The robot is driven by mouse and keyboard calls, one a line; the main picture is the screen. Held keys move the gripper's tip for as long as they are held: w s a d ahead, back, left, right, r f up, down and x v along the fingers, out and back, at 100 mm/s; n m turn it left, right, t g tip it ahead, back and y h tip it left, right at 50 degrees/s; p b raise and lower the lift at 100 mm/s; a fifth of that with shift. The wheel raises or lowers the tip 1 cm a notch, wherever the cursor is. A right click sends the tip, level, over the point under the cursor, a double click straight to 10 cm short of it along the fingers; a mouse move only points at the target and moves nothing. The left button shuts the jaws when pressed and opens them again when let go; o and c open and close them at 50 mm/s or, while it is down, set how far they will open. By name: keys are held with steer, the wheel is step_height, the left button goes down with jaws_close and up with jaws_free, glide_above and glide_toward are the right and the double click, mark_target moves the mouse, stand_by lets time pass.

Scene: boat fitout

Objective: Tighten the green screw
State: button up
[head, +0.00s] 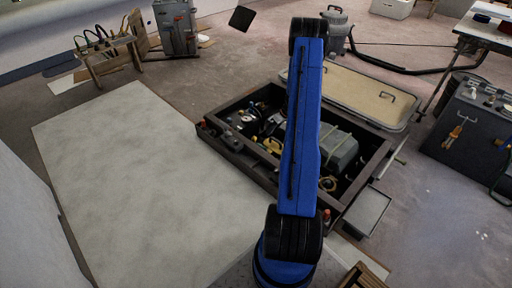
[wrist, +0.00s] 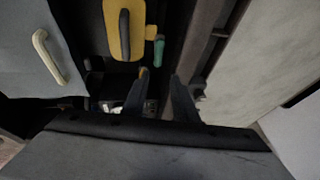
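A small green upright piece (wrist: 159,50), which looks like the green screw, shows in the wrist view. It sits at the right edge of a yellow plate (wrist: 113,33) with a dark handle-like bar. My gripper (wrist: 159,76) has its two dark fingers apart with nothing visible between them. In the picture the green piece is just above the fingertips, and I cannot tell the distance in depth. In the head view my gripper is hidden behind my blue arm, and I cannot pick out the green screw there.
A dark open-topped box (head: 236,141) holds several tools and a grey case (head: 338,150). A large pale panel (head: 130,190) lies left of it, and a tan hatch panel (head: 345,92) lies behind it. A grey surface with a cream handle (wrist: 48,57) is at the left in the wrist view.

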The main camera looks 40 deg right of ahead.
mark_target(261, 146)
steer(key=x, duration=1.8)
steer(key=shift+s+d+f, duration=0.15)
steer(key=shift+f, duration=0.1)
jaws_close()
